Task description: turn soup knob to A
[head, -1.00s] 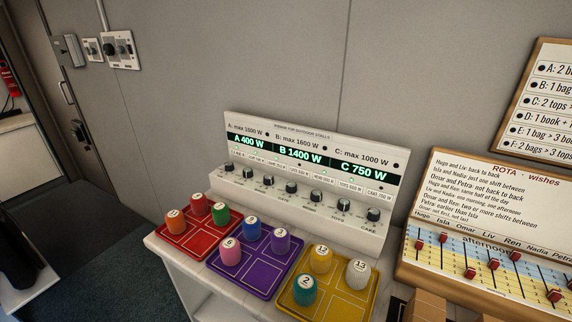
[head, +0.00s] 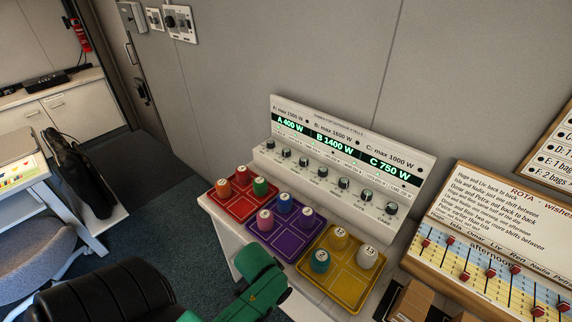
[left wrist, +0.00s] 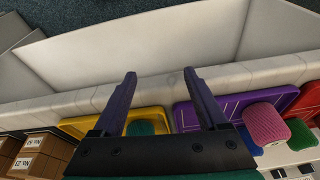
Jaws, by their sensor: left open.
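The white power panel (head: 352,140) stands at the back of the counter. Its displays read A 400 W, B 1400 W and C 750 W. A row of dark knobs runs along its sloped front, from the leftmost knob (head: 270,144) to the rightmost knob (head: 391,208). The labels are too small to tell which knob is soup. My left arm shows green at the bottom of the head view, in front of the purple tray. In the left wrist view my left gripper (left wrist: 159,74) is open and empty, its fingers over the counter's front edge. My right gripper is out of view.
A rota board (head: 500,220) with red sliders stands at right. Small cardboard boxes (head: 416,301) lie near the yellow tray. Open floor (head: 150,165) is at left.

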